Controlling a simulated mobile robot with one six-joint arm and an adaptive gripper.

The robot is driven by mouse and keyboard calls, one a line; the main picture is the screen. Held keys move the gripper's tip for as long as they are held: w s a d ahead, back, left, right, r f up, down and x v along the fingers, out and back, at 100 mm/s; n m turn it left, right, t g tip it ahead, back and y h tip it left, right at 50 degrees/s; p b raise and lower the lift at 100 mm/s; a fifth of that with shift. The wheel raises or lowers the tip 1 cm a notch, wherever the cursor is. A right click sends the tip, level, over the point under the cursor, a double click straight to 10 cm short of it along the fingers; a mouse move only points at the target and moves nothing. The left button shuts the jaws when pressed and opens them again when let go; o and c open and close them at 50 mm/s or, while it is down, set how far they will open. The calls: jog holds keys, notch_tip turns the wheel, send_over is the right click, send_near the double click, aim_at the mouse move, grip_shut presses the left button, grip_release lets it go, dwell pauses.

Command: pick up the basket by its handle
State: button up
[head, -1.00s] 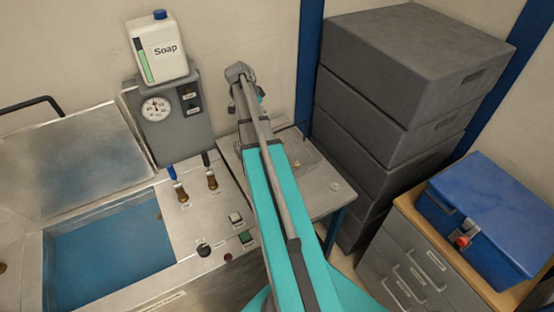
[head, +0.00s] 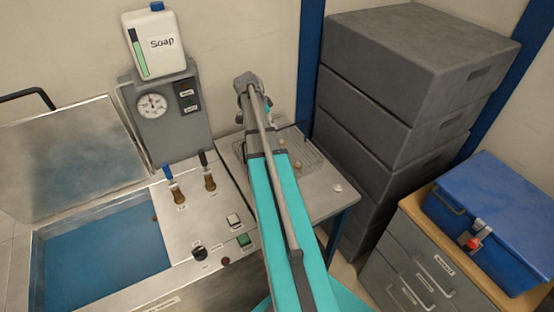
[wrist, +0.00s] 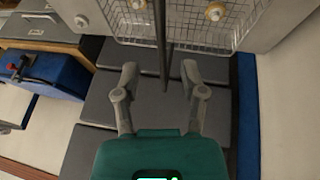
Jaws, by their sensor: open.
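The wire mesh basket (wrist: 215,28) is at the top of the wrist view, with small round brass-coloured parts in it. Its dark rod-like handle (wrist: 161,40) runs down from the top edge, ending between my fingers in the picture. My gripper (wrist: 159,67) is open, with one finger on each side of the handle and nothing clamped. I cannot tell how far the handle sits from the fingers in depth. In the head view, the basket (head: 303,155) is on the metal side table (head: 322,197), partly hidden by my arm. My gripper's end (head: 247,85) is above it.
Stacked grey crates (head: 400,65) stand right of the table. A blue toolbox (head: 490,215) sits on the drawer cabinet (head: 405,270). On the left are the testbench with a blue-filled basin (head: 105,245), a gauge box (head: 165,120) and a soap bottle (head: 155,45).

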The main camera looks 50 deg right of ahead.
dwell(0.3)
jog(key=shift+b+x, duration=2.35)
jog(key=shift+x, duration=0.25)
jog(key=shift+d, duration=0.1)
grip_shut()
